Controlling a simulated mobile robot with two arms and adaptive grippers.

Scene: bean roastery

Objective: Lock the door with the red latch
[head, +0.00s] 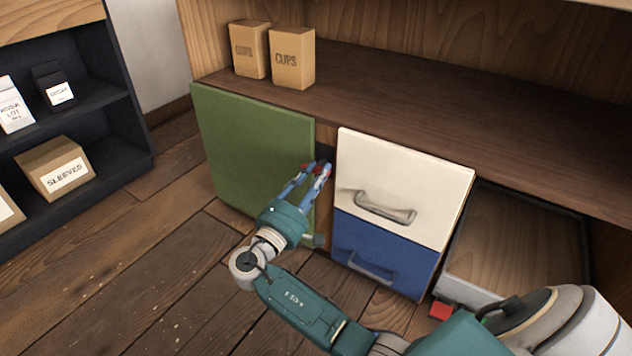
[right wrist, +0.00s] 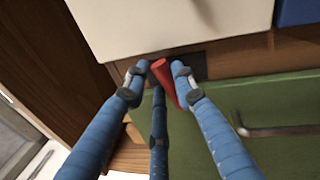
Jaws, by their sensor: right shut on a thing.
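The red latch (right wrist: 165,73) shows in the right wrist view at the wooden strip between the green door (right wrist: 262,98) and the cream drawer front. In the head view only a little red shows among the fingers. My right gripper (head: 318,168) is at the green door's upper right edge, its blue fingers closed around the latch; its fingertips (right wrist: 163,70) sit on either side of it. The green door (head: 250,150) stands against the cabinet front; whether it is fully flush I cannot tell.
A cream drawer (head: 400,180) and a blue drawer (head: 385,250) with metal handles are just right of the latch. Two cups boxes (head: 293,58) stand on the shelf above. A dark shelf (head: 120,120) is at left. Wooden floor (head: 190,270) lies open in front.

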